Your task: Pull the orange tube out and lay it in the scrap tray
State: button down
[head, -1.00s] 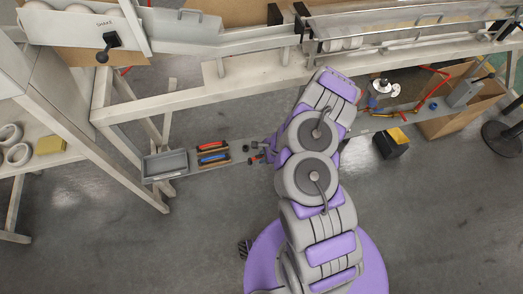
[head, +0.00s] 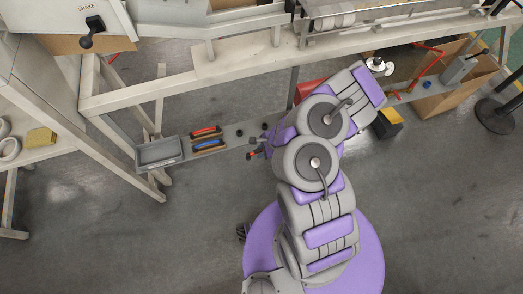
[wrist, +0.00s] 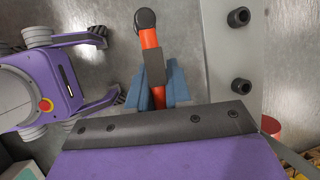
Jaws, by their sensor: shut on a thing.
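My gripper (wrist: 155,88) is shut on the orange tube (wrist: 150,39), with its blue-grey fingers on either side of the tube's dark middle band. The tube has a black round end cap and appears over the floor beside the grey shelf in the wrist view. In the head view the orange tube (head: 251,155) shows only as a small spot at my gripper (head: 257,147), partly hidden by my arm. The scrap tray (head: 160,161), a shallow grey tray, sits at the left end of the shelf, left of my gripper. The tray looks empty.
A red-handled tool (head: 205,131) and a blue-handled tool (head: 209,145) lie on the shelf between tray and gripper. Black stubs stand on the shelf (wrist: 213,50). The machine's beam (head: 180,87) runs behind. A black-and-yellow box (head: 388,123) is to the right.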

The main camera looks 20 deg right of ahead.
jog(key=shift+r, duration=0.1)
jog(key=shift+r+p, duration=1.65)
jog(key=shift+r, duration=0.3)
jog(key=shift+w, duration=0.1)
